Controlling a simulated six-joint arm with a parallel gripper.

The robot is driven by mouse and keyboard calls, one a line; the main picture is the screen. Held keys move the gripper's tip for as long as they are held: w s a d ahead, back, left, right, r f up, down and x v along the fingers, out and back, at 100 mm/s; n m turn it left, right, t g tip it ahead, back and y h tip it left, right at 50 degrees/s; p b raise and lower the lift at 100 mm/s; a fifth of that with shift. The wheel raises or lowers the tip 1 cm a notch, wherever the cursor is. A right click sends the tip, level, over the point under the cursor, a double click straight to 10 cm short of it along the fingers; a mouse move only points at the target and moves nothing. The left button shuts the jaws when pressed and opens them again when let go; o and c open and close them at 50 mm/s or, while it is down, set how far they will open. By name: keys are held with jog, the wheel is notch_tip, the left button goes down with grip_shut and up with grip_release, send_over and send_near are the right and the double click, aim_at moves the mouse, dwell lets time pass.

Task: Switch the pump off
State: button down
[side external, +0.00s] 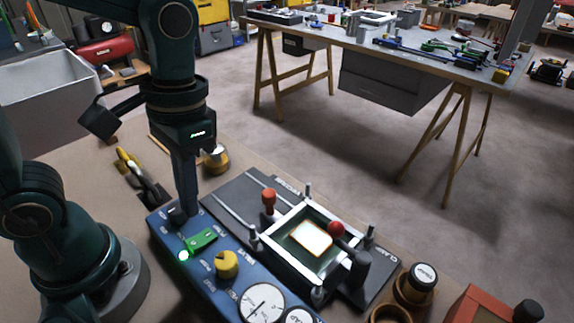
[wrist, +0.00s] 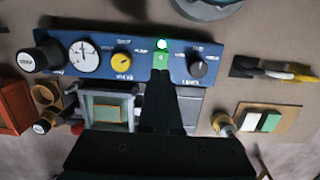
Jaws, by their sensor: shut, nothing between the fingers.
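The blue control panel (side external: 215,285) lies on the bench and also shows in the wrist view (wrist: 100,43). On it is a green switch (side external: 201,239), next to a brightly lit green lamp (side external: 184,254). In the wrist view the switch (wrist: 161,60) lies just beyond my fingertips, with the lamp (wrist: 162,44) past it. My gripper (side external: 189,213) is shut and empty, pointing down at the panel beside the switch. I cannot tell whether it touches. A black knob (wrist: 197,67) is to the right of the switch in the wrist view. The fingers partly cover the switch's near end.
A yellow knob (side external: 227,264) and a white gauge (side external: 262,303) sit further along the panel. A clamp frame (side external: 287,262) with red-ball handles stands beside it. Round stamps (side external: 419,283) and a red box (side external: 478,308) are at the right.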

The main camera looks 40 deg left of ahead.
aim_at(196, 242)
jog(key=shift+s+f, duration=0.2)
jog(key=shift+f, duration=1.35)
jog(key=shift+s+f, duration=0.2)
jog(key=shift+f, duration=1.3)
jog(key=shift+f, duration=0.15)
jog(key=shift+w, duration=0.1)
jog(key=shift+w, duration=0.7)
jog(key=shift+r, duration=0.2)
notch_tip(196, 242, up, 14)
jog(key=w, duration=0.2)
jog(key=shift+s+f, duration=0.1)
jog(key=shift+s, duration=0.05)
